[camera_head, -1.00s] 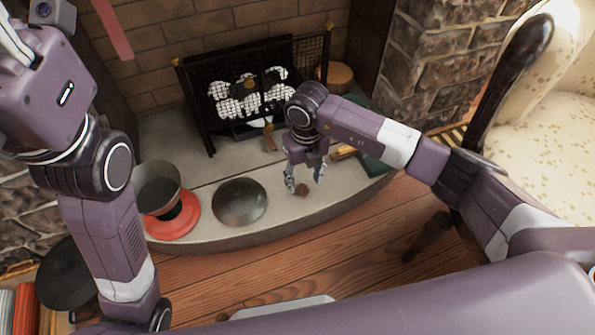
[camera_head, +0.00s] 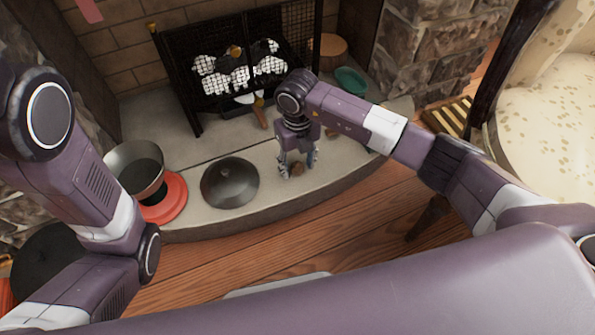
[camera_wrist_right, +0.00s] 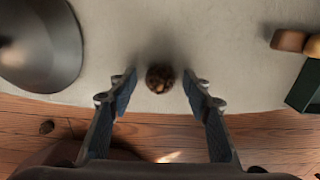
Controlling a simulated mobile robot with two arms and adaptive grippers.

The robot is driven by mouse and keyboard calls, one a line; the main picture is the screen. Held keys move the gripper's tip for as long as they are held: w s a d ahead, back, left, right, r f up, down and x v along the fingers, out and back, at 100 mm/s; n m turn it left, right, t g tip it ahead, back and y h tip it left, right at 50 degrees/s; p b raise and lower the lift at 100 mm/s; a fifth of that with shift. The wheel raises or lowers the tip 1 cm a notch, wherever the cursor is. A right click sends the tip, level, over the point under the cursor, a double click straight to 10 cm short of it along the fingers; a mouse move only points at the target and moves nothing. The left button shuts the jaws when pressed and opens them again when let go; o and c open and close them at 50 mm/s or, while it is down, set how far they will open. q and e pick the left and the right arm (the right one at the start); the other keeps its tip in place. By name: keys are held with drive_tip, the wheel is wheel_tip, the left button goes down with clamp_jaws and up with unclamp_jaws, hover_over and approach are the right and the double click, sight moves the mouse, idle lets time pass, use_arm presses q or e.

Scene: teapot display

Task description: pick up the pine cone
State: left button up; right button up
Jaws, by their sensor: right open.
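The pine cone (camera_head: 297,169) is a small brown lump on the pale stone hearth, near its curved front edge. In the right wrist view the pine cone (camera_wrist_right: 160,78) lies between the two fingertips, slightly beyond them, with a gap on each side. My right gripper (camera_head: 298,168) is open and points down over the cone; its fingers also show in the right wrist view (camera_wrist_right: 160,84). My left arm shows at the left of the head view, but its gripper is out of the picture.
A dark round lid (camera_head: 230,183) and a metal bowl (camera_head: 136,169) by a red ring (camera_head: 166,203) stand left on the hearth (camera_head: 270,205). The black fire screen (camera_head: 187,100) stands behind. A teal dish (camera_head: 351,80) is at the back right.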

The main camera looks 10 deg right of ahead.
drive_tip(key=c, duration=0.8)
